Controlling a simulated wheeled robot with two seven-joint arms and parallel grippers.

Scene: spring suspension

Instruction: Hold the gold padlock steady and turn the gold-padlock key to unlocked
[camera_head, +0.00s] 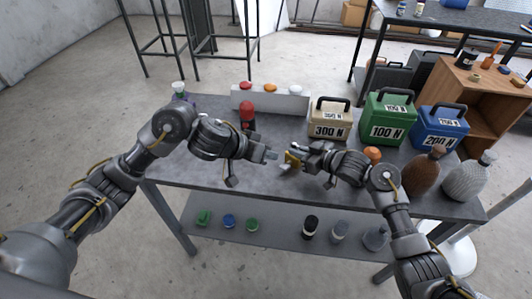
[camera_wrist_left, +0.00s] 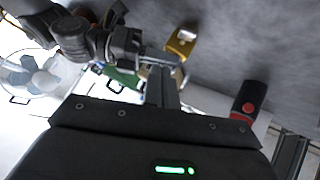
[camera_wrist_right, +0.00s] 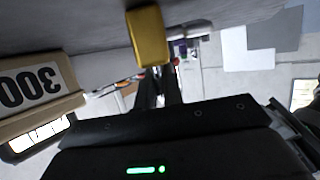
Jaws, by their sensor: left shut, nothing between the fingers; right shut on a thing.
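The gold padlock (camera_head: 291,158) is held above the middle of the table. My right gripper (camera_head: 304,160) is shut on it from the right. In the right wrist view the padlock (camera_wrist_right: 148,37) is a plain gold block at the fingertips (camera_wrist_right: 157,82). My left gripper (camera_head: 272,155) is shut and empty, pointing at the padlock from the left, with a small gap between. In the left wrist view the padlock (camera_wrist_left: 181,47) shows beyond the left fingertips (camera_wrist_left: 163,78), with a pale patch on it. I cannot make out the key in any view.
A tan 300 N case (camera_head: 329,119), a green 100 N case (camera_head: 389,118) and a blue 200 N case (camera_head: 440,127) stand behind on the right. A red-topped object (camera_head: 247,112) stands before a white block (camera_head: 270,100). Brown (camera_head: 424,172) and grey (camera_head: 466,175) bottles stand at right.

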